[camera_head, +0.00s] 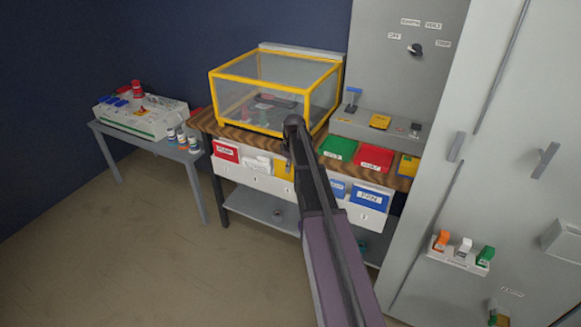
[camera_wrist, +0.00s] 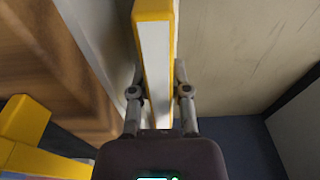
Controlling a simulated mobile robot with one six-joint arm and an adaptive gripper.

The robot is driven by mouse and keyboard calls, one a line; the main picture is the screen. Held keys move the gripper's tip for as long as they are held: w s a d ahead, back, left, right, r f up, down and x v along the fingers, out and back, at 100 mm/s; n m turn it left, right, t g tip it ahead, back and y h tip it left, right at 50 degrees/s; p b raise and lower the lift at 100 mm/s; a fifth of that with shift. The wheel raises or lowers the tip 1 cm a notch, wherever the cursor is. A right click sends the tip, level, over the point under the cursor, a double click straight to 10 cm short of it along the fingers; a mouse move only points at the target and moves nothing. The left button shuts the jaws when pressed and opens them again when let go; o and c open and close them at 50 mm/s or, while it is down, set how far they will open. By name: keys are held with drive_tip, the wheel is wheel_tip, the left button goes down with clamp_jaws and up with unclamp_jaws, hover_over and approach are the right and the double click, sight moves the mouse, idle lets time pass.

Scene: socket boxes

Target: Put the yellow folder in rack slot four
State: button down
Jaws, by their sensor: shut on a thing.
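The yellow folder (camera_wrist: 155,60) stands edge-on in the wrist view, with a pale face strip between yellow borders. My gripper (camera_wrist: 157,85) is shut on it, one finger on each side. In the head view part of the yellow folder (camera_head: 283,168) shows beside my arm, in front of the bench. The white rack (camera_head: 255,177) runs along the bench front. It holds a red folder at the left and blue folders at the right. My arm hides its middle slots, so I cannot tell whether the yellow folder is inside a slot.
A yellow-framed clear box (camera_head: 262,85) stands on the wooden bench just behind the rack. Green (camera_head: 338,148) and red (camera_head: 374,158) folders lie on the bench at right. A side table (camera_head: 150,143) stands left, a tall grey cabinet (camera_head: 500,150) right. The floor in front is clear.

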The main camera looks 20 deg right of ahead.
drive_tip(key=shift+f, duration=0.4)
drive_tip(key=c, duration=0.5)
unclamp_jaws()
